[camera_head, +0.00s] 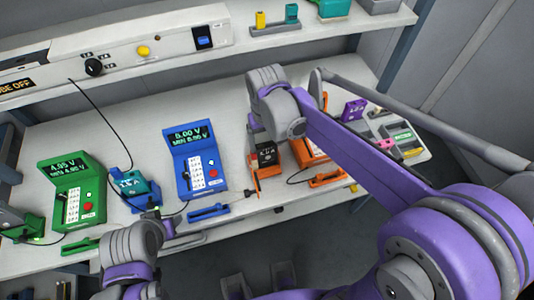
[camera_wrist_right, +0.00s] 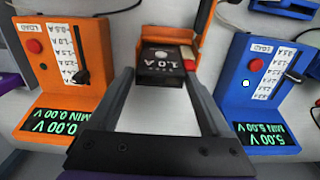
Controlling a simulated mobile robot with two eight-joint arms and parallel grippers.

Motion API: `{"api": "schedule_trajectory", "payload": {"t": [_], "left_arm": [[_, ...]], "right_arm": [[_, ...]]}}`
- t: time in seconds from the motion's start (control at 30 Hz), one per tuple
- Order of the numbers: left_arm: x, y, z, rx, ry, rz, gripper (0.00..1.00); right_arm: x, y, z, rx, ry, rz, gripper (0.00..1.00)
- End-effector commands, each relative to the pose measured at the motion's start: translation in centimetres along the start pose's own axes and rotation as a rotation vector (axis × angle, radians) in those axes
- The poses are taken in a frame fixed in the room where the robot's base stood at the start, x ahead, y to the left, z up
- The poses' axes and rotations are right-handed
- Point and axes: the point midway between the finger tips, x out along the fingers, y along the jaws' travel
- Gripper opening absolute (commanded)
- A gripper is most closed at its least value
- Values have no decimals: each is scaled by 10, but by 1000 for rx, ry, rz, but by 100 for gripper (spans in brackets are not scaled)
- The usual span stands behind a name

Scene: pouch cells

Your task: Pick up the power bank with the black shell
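The power bank with the black shell (camera_head: 267,154) stands at the orange station on the bench, below my right wrist. My right gripper (camera_wrist_right: 158,82) is open, with one finger on each side of the black power bank's near end and a gap visible on the left. Whether the fingers touch it cannot be told. My left gripper (camera_head: 152,222) is low at the bench's front edge; its fingers are unclear.
A green meter (camera_head: 72,190), a blue meter (camera_head: 195,160) and an orange meter (camera_head: 308,150) stand on the bench. A teal power bank (camera_head: 130,184) is at the left and a purple one (camera_head: 353,110) at the back right. A tray (camera_head: 419,152) holds coloured items.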

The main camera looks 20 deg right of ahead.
Motion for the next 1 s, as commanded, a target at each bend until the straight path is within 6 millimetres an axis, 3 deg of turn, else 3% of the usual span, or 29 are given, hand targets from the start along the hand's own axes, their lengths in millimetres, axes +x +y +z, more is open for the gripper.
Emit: {"api": "schedule_trajectory", "payload": {"t": [0.07,0.33,0.67,1.0], "left_arm": [[0,0,0,0,0,0,50],[0,0,0,0,0,0,50],[0,0,0,0,0,0,50],[-4,0,-3,0,2,0,50]], "right_arm": [[0,0,0,0,0,0,66],[0,0,0,0,0,0,17],[-4,0,0,0,0,0,17],[-47,0,0,0,0,0,17]]}}
